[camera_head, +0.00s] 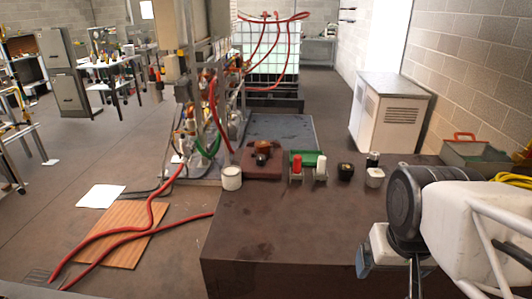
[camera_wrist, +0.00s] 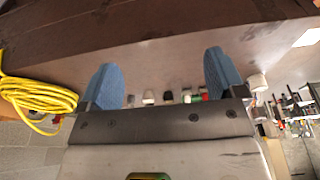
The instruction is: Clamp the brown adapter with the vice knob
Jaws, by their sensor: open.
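A small vice (camera_head: 262,165) with a reddish-brown body stands at the far end of the brown table, left of the other small items. A brown piece (camera_head: 265,146), which looks like the adapter, is on top of it. A dark rounded knob (camera_head: 260,159) faces the near side. Whether the adapter is clamped is too small to tell. My gripper (camera_wrist: 160,68) is open and empty, its two blue fingers wide apart in the wrist view. In the head view only part of a blue finger (camera_head: 363,258) shows at the lower right, well away from the vice.
A white jar (camera_head: 231,177) stands left of the vice. Right of it are a green bin (camera_head: 306,158), red and white bottles, and dark and white containers. A grey toolbox (camera_head: 477,158) and yellow hose (camera_head: 513,180) lie at the right. The table's near middle is clear.

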